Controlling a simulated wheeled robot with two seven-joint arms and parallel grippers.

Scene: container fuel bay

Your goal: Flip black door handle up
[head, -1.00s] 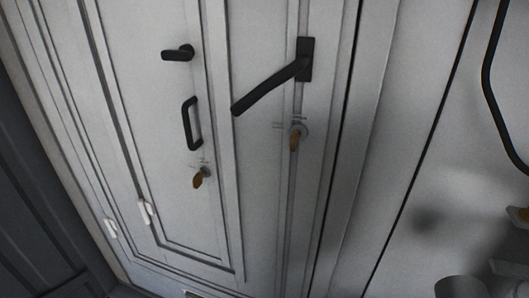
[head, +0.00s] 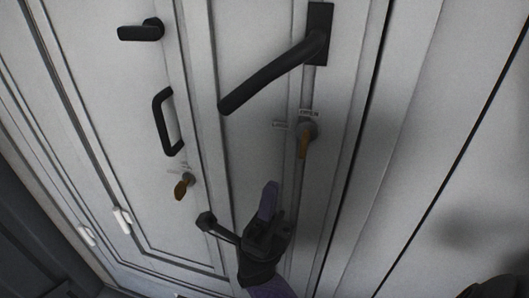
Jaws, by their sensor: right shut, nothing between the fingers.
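The long black door handle (head: 268,77) is a lever that slopes down to the left from its black mounting plate (head: 319,34) on the grey-white door. A shorter black handle (head: 140,31) points left, roughly level, on the left panel at the top. My right gripper (head: 267,202), black with a purple finger, comes in from the bottom. It is shut and empty, below the long handle in the picture and apart from it. How far it is from the door surface I cannot tell. My left gripper is not in view.
A black D-shaped pull (head: 163,122) sits on the left panel. A brass key (head: 184,186) is below it. Another brass key (head: 304,145) is in a lock under the long handle, above and to the right of my gripper. White hinges (head: 122,220) are at lower left.

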